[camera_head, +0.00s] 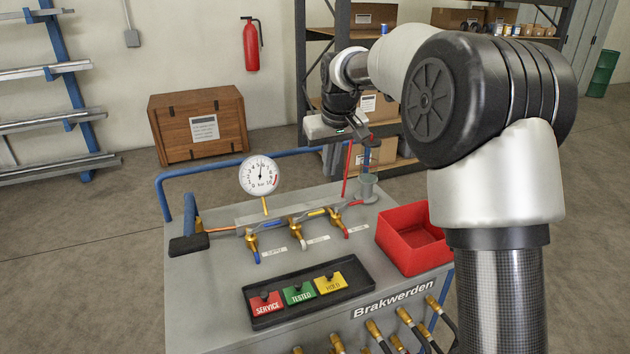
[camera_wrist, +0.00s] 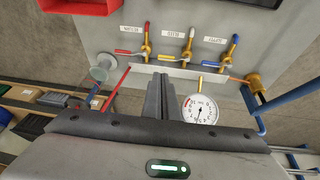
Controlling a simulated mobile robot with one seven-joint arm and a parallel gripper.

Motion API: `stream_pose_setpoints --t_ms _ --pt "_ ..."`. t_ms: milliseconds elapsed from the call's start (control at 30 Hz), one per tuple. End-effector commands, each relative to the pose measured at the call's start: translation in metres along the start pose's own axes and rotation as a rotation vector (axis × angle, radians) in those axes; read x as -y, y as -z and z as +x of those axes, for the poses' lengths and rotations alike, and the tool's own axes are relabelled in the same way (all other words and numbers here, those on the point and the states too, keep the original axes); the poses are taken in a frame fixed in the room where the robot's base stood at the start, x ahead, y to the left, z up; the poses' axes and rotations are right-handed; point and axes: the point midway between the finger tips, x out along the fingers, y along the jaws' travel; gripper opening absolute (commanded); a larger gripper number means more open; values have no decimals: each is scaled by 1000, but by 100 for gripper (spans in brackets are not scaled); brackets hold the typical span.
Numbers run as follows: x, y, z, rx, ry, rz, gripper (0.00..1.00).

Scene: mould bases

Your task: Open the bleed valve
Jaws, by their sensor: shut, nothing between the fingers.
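Three brass valves with lever handles sit in a row on a pipe across the grey cart top. The one at the row's right end in the head view has a red lever (camera_head: 343,229); it also shows in the wrist view (camera_wrist: 147,28). The left-end valve has a blue lever (camera_head: 255,253).
A round gauge (camera_head: 260,175) stands behind the pipe. A grey cup (camera_head: 367,186) and thin red rod (camera_head: 348,168) stand near the right-end valve. A red bin (camera_head: 400,250) lies right. A black tray (camera_head: 262,322) with coloured tags lies in front. A blue rail (camera_head: 235,163) runs behind.

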Motion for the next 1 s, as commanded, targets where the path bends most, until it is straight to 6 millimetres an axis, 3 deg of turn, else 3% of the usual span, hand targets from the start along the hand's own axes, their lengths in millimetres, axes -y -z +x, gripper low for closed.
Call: stream_pose_setpoints --t_ms 33,200,400,1000 --pt "2 17 10 9 14 -8 0" --pt "7 50 54 19 48 -29 0" --pt "11 66 90 26 71 -35 0" --pt "12 68 108 28 77 -36 0"
